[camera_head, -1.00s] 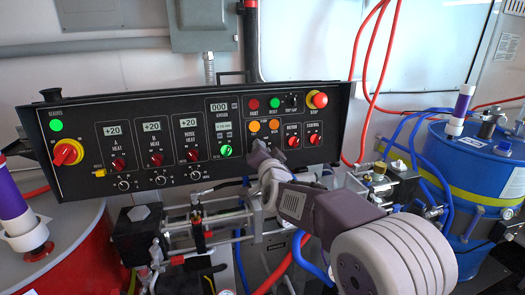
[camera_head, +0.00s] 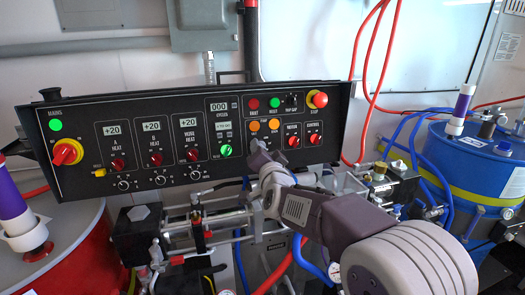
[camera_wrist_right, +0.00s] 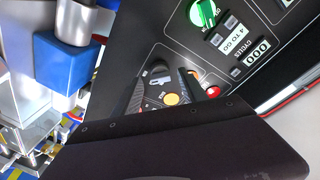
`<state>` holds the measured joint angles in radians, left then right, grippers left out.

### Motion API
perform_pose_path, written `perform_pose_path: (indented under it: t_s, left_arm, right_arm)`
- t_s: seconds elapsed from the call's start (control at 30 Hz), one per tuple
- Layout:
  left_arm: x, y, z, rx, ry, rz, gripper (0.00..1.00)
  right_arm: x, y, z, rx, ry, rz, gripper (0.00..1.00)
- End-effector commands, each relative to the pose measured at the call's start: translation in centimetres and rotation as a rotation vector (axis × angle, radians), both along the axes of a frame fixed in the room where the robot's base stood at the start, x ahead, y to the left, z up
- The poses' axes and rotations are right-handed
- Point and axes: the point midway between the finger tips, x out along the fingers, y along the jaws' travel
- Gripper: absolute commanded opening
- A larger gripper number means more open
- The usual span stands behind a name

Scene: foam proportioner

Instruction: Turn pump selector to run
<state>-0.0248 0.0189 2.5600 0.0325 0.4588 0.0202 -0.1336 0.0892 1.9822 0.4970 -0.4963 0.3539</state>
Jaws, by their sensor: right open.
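The black control panel (camera_head: 75,150) faces me. Its pump section has two orange lamps (camera_head: 274,124). In the head view my right gripper (camera_head: 260,148) is just below these lamps and covers the spot there. In the right wrist view a dark selector knob (camera_wrist_right: 160,72) lies between the two open fingers (camera_wrist_right: 162,88). An orange lamp (camera_wrist_right: 171,99) is beside the knob. I cannot tell whether the fingers touch the knob or which way it points. My left gripper is not in view.
A green lit knob (camera_head: 226,150) is left of my right gripper and two red knobs (camera_head: 293,141) are right of it. A red stop button (camera_head: 320,99) is at the upper right. Pipes and fittings (camera_head: 230,217) crowd the space below the panel.

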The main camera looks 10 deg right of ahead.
Motion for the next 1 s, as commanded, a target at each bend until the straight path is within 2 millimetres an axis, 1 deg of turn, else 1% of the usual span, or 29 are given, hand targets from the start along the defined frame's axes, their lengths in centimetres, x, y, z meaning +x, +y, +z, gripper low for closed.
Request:
perform_pose_path:
  t_s: [0.03,0.2,0.33,0.47,0.67,0.73,0.77,0.8,0.87,0.9,0.93,0.97,1.0]
  left_arm:
    - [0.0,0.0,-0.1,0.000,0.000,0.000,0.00]
    - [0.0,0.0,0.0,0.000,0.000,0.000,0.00]
    - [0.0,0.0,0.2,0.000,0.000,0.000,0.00]
    - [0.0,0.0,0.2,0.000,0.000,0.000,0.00]
    - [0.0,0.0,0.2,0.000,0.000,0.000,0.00]
    - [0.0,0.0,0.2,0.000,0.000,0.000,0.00]
    - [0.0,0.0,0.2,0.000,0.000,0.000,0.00]
    - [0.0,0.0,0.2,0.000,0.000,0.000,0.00]
    - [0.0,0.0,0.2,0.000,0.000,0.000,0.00]
    - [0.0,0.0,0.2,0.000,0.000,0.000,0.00]
    - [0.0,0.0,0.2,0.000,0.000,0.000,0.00]
    - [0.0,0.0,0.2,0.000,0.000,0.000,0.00]
    - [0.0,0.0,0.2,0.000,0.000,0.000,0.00]
  right_arm:
    - [-1.1,0.2,0.1,0.000,-0.002,0.002,0.50]
    - [-4.7,0.5,0.4,0.001,-0.002,0.002,0.50]
    - [-6.5,0.7,0.5,0.000,-0.002,0.001,0.50]
    - [-7.2,0.7,0.4,0.000,0.000,0.000,0.50]
    - [-7.2,0.7,0.4,0.000,0.000,0.000,0.50]
    - [-7.2,0.3,0.3,0.000,0.001,-0.008,0.50]
    - [-7.0,-0.2,0.0,-0.001,0.008,-0.020,0.50]
    - [-6.8,-1.2,-1.1,-0.006,0.032,-0.042,0.50]
    - [-6.9,-2.2,-4.5,-0.046,0.113,-0.047,0.50]
    - [-7.2,-2.2,-7.5,-0.081,0.200,-0.019,0.50]
    - [-7.7,-2.0,-10.0,-0.113,0.274,0.010,0.50]
    - [-8.4,-1.8,-12.5,-0.146,0.354,0.045,0.50]
    - [-9.6,-1.4,-15.6,-0.185,0.457,0.093,0.50]
